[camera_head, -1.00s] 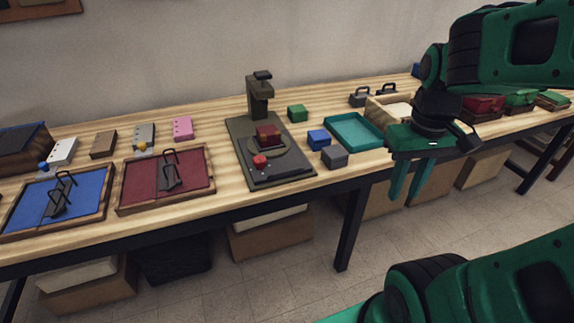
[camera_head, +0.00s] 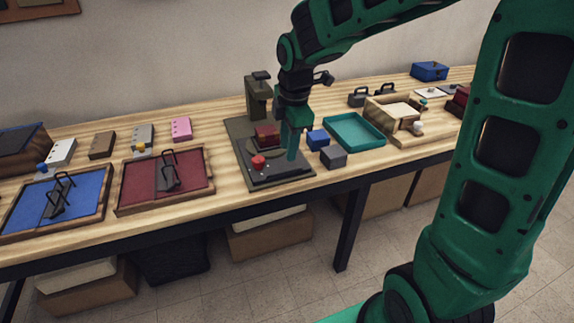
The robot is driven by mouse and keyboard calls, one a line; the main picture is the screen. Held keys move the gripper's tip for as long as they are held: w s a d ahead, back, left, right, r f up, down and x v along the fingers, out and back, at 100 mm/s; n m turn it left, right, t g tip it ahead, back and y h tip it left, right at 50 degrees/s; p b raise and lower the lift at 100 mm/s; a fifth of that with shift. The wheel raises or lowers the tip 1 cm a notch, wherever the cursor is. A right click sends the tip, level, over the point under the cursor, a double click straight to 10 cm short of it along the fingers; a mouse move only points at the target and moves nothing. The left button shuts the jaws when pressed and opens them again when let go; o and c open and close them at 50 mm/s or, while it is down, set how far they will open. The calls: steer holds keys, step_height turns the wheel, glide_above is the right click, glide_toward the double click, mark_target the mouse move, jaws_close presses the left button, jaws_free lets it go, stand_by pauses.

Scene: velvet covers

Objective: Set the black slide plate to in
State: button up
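A dark press-like fixture with an upright column (camera_head: 258,98) stands on the table near the middle of the head view. A dark plate lies low on its base (camera_head: 262,180), with a red knob (camera_head: 258,162) at its front left; I take the black slide plate (camera_head: 280,171) to be this one, though its edges blend into the base. A dark red block (camera_head: 267,134) sits in the fixture, partly covered by my gripper. My gripper (camera_head: 291,158) points down over the right side of the fixture, fingertips close to the plate. Contact and finger gap cannot be made out.
A blue block (camera_head: 318,139) and a grey block (camera_head: 334,157) stand close right of my gripper. Beyond are a teal tray (camera_head: 356,130) and a wooden box (camera_head: 398,128). Red (camera_head: 196,170) and blue (camera_head: 90,200) framed panels with handles lie left.

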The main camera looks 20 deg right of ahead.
mark_target(286, 171)
steer(key=f, duration=0.2)
steer(key=w+f, duration=0.1)
steer(key=f, duration=0.5)
steer(key=shift+w, duration=0.25)
steer(key=shift+c, duration=0.7)
jaws_close()
